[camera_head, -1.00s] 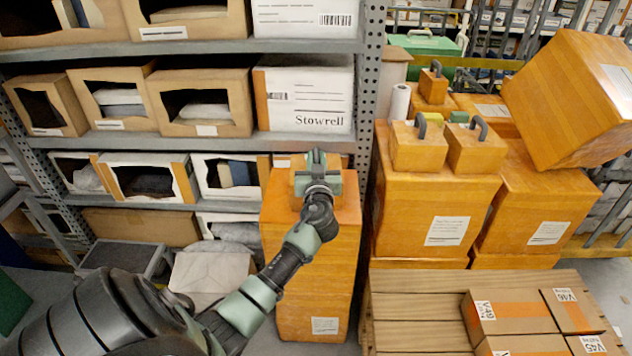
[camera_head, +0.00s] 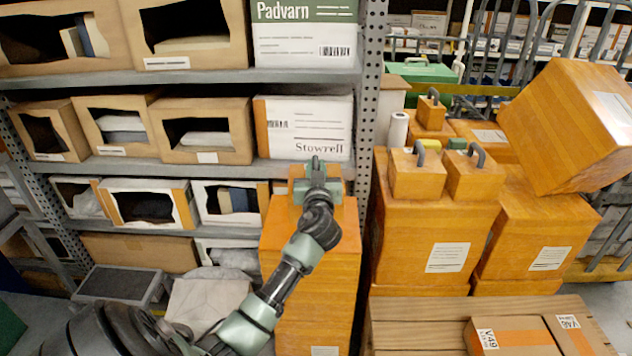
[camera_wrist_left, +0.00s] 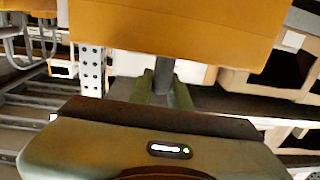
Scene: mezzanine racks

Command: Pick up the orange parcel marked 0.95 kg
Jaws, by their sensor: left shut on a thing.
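A small orange parcel (camera_head: 296,188) is behind my left gripper (camera_head: 316,172) at the top of a tall orange box, partly hidden by the gripper and wrist. In the left wrist view, its orange face (camera_wrist_left: 175,30) fills the top, and a dark grey handle (camera_wrist_left: 164,72) stands between the two green fingers of the gripper (camera_wrist_left: 163,90). The fingers are shut on that handle. No weight marking on this parcel is readable. I cannot tell how much gap is under it. My right gripper is not in view.
The tall orange box (camera_head: 318,275) stands below, beside the grey rack post (camera_head: 370,90) and shelves with cartons. More orange boxes (camera_head: 435,220) with small handled parcels stand to the right. A big tilted orange box (camera_head: 570,125) rests there. A wooden pallet (camera_head: 415,320) lies front right.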

